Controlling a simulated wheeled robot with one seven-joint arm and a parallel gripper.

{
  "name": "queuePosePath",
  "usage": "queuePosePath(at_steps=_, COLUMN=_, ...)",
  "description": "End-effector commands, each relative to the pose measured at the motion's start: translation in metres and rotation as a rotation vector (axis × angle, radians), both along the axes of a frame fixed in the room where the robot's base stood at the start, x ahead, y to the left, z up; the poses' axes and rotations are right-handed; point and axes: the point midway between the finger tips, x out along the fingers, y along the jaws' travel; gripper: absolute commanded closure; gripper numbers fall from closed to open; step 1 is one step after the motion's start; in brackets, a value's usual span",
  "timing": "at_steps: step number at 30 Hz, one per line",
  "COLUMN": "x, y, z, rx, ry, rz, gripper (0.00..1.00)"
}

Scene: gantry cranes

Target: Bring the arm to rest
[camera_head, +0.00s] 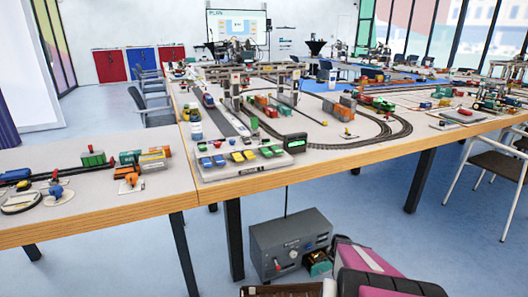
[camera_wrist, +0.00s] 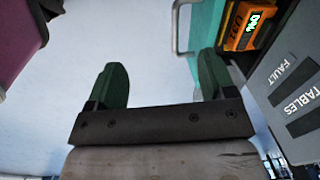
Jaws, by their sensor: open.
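My gripper (camera_wrist: 163,82) shows in the wrist view with its two green fingers spread apart and nothing between them. Pale blue floor lies behind the fingers. My magenta arm is at the bottom of the head view, and the fingers cannot be made out there. Right beside my arm stands a grey metal box (camera_head: 290,240) on the floor under the table. In the wrist view the box (camera_wrist: 290,85) is at the right, with "FAULT" and "TABLES" labels, close to the right finger.
An open teal drawer (camera_wrist: 204,28) with a metal handle holds an orange device (camera_wrist: 248,24) with a lit display; the drawer (camera_head: 318,264) also shows on the box's right side. A wooden-edged table (camera_head: 330,158) with model trains stands above. Floor at the right (camera_head: 440,245) is clear.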

Motion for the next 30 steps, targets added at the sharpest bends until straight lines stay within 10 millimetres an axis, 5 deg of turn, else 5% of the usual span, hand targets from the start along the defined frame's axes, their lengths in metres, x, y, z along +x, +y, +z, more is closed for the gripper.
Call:
queuePosePath(at_steps=1, x=-0.003, y=0.016, z=0.03, rx=-0.006, ry=-0.001, rz=0.063, gripper=0.23)
queuePosePath(at_steps=9, x=-0.018, y=0.097, z=0.165, rx=-0.038, ry=0.014, rz=0.477, gripper=0.23)
queuePosePath(at_steps=18, x=-0.066, y=0.176, z=0.288, rx=-0.07, ry=0.037, rz=0.911, gripper=0.23)
queuePosePath(at_steps=24, x=-0.09, y=0.202, z=0.328, rx=-0.082, ry=0.048, rz=1.077, gripper=0.23)
queuePosePath(at_steps=30, x=-0.093, y=0.207, z=0.336, rx=-0.084, ry=0.051, rz=1.117, gripper=0.23)
